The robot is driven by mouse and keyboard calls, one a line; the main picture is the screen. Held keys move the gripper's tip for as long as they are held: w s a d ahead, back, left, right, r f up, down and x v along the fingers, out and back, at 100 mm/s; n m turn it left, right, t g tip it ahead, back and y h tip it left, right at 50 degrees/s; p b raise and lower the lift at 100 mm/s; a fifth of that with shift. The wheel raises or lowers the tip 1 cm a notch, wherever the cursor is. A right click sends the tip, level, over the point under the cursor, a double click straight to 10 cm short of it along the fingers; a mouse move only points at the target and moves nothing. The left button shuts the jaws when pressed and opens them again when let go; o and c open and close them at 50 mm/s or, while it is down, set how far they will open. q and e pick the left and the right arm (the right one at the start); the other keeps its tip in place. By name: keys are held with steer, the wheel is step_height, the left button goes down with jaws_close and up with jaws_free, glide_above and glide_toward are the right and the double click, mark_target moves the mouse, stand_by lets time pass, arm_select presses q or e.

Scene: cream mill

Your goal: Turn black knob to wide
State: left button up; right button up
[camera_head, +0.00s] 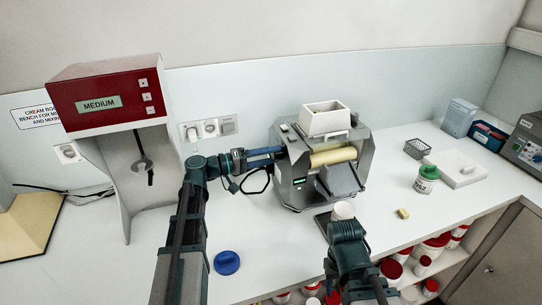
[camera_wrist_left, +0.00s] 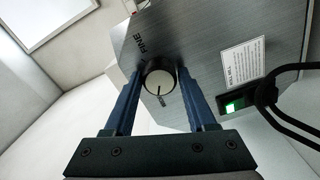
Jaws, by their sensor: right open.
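The mill (camera_head: 297,185) is a grey machine with a white hopper and a cream roller, standing on the bench. My left gripper (camera_head: 281,151) reaches the mill's left side. In the left wrist view its two blue fingers (camera_wrist_left: 160,72) lie on either side of the knob, close against its edges. The knob is hidden in the head view. My right gripper (camera_head: 344,222) is open in front of the mill, by a white round container (camera_head: 343,210).
A red-topped MEDIUM machine (camera_head: 103,92) stands at the left. A blue lid (camera_head: 227,262) lies on the front of the bench. A green-lidded jar (camera_head: 427,178), a wire basket (camera_head: 417,149) and a white block (camera_head: 457,168) are at the right. A black cable loop (camera_wrist_left: 268,95) hangs near the panel.

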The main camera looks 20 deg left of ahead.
arm_select(q)
steer(key=o, duration=0.3)
steer(key=v, duration=0.7)
steer(key=shift+s+a, duration=0.15)
steer(key=shift+a, duration=0.05)
steer(key=shift+s+f, duration=0.1)
stand_by(0.4)
